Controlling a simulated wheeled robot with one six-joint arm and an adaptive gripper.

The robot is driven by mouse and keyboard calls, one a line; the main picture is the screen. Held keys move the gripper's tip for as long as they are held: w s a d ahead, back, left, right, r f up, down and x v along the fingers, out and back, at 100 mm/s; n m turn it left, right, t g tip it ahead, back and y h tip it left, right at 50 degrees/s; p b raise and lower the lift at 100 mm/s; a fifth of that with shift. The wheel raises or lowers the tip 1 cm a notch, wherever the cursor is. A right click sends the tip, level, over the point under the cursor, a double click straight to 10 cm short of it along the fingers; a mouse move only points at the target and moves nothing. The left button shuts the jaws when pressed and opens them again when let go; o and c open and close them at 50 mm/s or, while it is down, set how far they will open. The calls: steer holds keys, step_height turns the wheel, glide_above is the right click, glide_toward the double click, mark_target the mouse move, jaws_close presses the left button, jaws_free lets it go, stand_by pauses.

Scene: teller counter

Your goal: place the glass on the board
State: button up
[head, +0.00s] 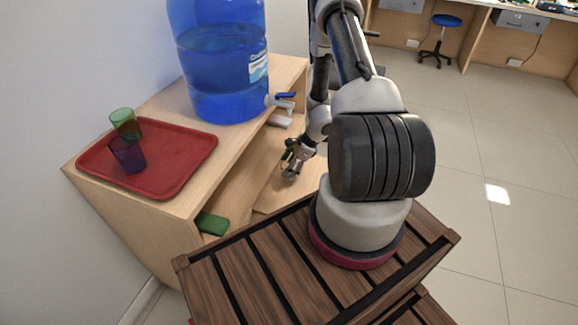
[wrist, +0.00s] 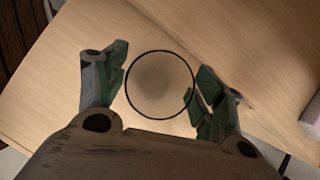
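My gripper (wrist: 158,82) shows in the wrist view with its two fingers spread apart. It also shows in the head view (head: 291,164), low beside the counter. A clear round shape with a dark rim, seemingly the glass (wrist: 160,118), lies between the fingers. The right finger overlaps its rim, and a thin gap shows at the left finger; firm contact does not show. A pale wooden surface, which looks like the board (wrist: 62,62), lies beneath; whether the glass touches it I cannot tell. In the head view the pale board (head: 273,202) is partly hidden by my arm.
A red tray (head: 185,165) on the counter top holds a green glass (head: 125,122) and a purple glass (head: 128,155). A large blue water bottle (head: 222,75) with a tap stands behind. A green block (head: 212,223) lies on the lower shelf.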

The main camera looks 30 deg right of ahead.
stand_by(0.3)
steer(key=v, duration=1.2)
steer(key=shift+r, duration=0.15)
